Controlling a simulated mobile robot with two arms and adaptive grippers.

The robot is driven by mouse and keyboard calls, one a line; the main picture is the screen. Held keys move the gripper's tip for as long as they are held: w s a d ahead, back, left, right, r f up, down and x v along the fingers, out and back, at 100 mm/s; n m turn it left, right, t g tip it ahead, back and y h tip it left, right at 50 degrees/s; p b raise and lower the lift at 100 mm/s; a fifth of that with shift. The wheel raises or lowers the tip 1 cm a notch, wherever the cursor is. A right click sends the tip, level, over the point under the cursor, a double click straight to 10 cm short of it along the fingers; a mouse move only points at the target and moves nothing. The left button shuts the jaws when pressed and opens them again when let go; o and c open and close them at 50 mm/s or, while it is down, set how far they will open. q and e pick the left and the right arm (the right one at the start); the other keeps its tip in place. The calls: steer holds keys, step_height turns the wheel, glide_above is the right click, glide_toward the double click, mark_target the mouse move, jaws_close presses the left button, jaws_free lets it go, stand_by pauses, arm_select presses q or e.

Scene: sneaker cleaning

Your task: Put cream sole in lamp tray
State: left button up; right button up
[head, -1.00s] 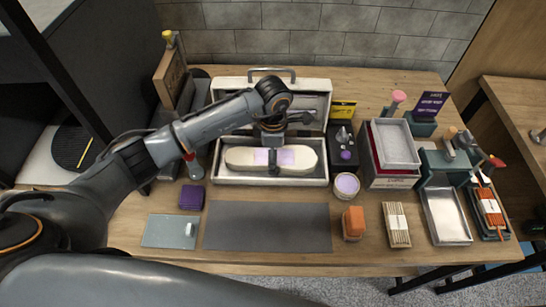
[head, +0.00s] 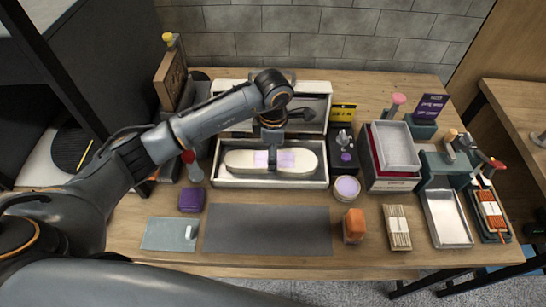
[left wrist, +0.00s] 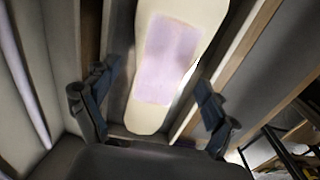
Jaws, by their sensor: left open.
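The cream sole (head: 298,161), long and rounded with a lilac patch in its middle, lies lengthwise in the lamp tray (head: 318,184). The tray is an open white case with a raised lid. My left gripper (head: 272,161) points down at the middle of the sole. In the left wrist view, the gripper (left wrist: 154,100) is open. Its fingers stand apart on either side of the sole (left wrist: 146,112). I cannot tell whether a finger touches it. My arm hides part of the lid. My right gripper is not in view.
A grey mat (head: 267,230) lies in front of the tray. A round lilac-topped jar (head: 346,187), an orange block (head: 354,225) and a purple block (head: 191,200) stand nearby. Stacked boxes (head: 396,148) and a metal tray (head: 447,218) are at the right.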

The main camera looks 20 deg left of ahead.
arm_select(q)
step_height(320, 180, up, 10)
steer(key=b, duration=0.2)
stand_by(0.5)
